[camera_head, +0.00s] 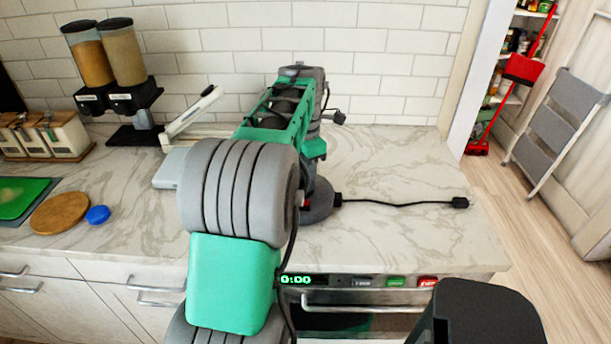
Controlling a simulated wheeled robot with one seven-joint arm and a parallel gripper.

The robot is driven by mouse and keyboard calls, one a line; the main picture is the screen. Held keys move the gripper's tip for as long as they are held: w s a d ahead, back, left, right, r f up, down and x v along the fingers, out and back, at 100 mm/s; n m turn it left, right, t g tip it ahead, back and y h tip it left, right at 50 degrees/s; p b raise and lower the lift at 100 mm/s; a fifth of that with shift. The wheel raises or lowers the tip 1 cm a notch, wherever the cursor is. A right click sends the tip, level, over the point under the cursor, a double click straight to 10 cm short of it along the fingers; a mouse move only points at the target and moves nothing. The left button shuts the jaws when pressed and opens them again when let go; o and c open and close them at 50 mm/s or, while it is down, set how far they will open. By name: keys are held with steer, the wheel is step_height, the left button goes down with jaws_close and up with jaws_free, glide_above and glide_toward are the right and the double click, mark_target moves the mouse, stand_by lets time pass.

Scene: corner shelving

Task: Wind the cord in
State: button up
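A thin black cord (395,204) lies stretched out to the right across the marble counter. It ends in a black plug (460,202) near the counter's right side. Its left end meets a dark grey rounded body (319,207), mostly hidden behind my arm; I cannot tell what this body is. My green and grey arm reaches over the counter and bends down near this body. My gripper's fingers are hidden behind the arm, so I see neither their opening nor any contact.
A white long-handled device (192,118) stands left of my arm, near two dispensers (122,60). A wooden board (60,212), a blue lid (97,214) and a green board (20,198) lie at left. The counter around the cord is clear. An oven front (355,298) is below.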

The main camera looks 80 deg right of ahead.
jaws_close()
steer(key=shift+m, duration=0.3)
stand_by(0.4)
